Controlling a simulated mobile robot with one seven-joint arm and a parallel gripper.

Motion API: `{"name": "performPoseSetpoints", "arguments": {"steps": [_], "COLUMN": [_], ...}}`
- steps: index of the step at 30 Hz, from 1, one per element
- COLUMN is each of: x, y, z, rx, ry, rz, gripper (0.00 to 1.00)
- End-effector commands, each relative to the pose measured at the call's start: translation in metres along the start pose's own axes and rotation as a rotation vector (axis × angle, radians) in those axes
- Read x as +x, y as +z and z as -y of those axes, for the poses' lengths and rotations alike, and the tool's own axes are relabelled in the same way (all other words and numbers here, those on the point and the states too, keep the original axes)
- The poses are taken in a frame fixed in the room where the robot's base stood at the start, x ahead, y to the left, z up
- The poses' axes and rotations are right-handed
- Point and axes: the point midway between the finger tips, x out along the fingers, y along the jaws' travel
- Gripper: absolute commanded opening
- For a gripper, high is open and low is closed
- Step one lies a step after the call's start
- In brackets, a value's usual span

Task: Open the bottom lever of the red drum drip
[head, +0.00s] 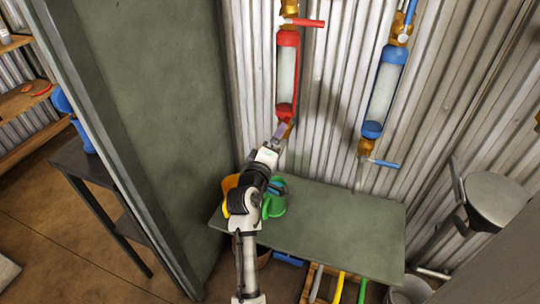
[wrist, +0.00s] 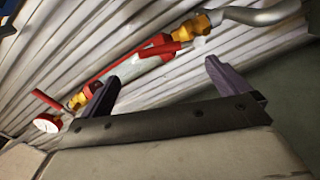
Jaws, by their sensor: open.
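The red drum drip (head: 287,75) hangs upright on the corrugated wall, a clear cylinder with red ends and brass fittings. Its top red lever (head: 308,22) sticks out to the right. My gripper (head: 280,131) is just below the drum's lower end and hides part of the bottom fitting. In the wrist view the drum (wrist: 140,65) runs diagonally beyond my open gripper (wrist: 160,75). A red part that looks like the bottom lever (wrist: 181,34) lies by the lower brass fitting (wrist: 197,26). Nothing is between the fingers, and no contact shows.
A blue drum drip (head: 384,90) with a blue lower lever (head: 385,164) hangs to the right. A green table (head: 340,220) stands below, with coloured items partly behind my arm. A tall green panel (head: 165,110) stands close on the left. A grey stool (head: 493,195) is at right.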

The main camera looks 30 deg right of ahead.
Motion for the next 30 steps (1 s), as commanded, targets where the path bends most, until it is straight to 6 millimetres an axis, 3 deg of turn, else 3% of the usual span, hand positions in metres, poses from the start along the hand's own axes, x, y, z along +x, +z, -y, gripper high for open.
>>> {"name": "performPoseSetpoints", "arguments": {"steps": [3,9,30], "x": [-0.020,-0.034,-0.035], "y": [0.001,0.000,0.000], "z": [0.002,0.000,0.000], "rx": [-0.001,-0.001,0.000], "ry": [-0.001,0.000,0.000], "rz": [0.000,0.000,0.001], "gripper": [1.00,1.00,1.00]}}
